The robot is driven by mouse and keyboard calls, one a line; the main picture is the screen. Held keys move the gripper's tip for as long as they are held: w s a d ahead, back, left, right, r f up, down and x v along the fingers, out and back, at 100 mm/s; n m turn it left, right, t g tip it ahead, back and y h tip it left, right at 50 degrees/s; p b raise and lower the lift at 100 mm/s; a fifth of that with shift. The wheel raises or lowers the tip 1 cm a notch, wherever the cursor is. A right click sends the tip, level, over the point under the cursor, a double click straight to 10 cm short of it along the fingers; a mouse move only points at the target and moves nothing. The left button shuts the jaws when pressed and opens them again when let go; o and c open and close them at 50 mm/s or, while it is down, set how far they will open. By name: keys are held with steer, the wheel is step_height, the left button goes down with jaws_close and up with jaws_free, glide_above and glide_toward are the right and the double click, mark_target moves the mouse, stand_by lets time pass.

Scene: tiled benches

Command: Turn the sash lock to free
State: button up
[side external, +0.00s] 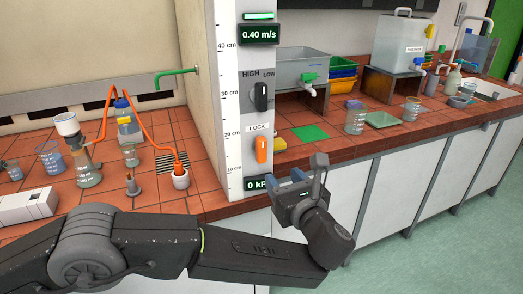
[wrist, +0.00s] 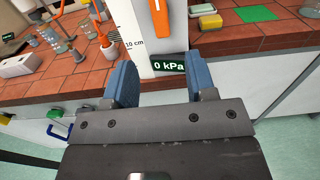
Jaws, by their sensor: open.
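The sash lock is an orange knob (side external: 262,149) under a "LOCK" label on the white post (side external: 231,110). In the side view its long side is about upright. The knob also shows at the top of the wrist view (wrist: 159,14), partly cut off by the frame edge. My gripper (side external: 292,178) is in front of the post, lower than the knob and a little to its right. In the wrist view my gripper's two blue fingers (wrist: 160,82) are apart with nothing between them. They are below the knob and do not touch it.
A black knob (side external: 261,96) marked HIGH and LOW sits above the lock. A "0 kPa" display (side external: 257,184) is just below it. Glassware and an orange tube (side external: 148,100) stand left of the post. A green mat (side external: 310,133) lies on the right bench.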

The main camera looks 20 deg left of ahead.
mark_target(263, 152)
steer(key=x, duration=1.3)
steer(key=shift+d, duration=0.1)
steer(key=shift+s, duration=0.1)
steer(key=c, duration=0.8)
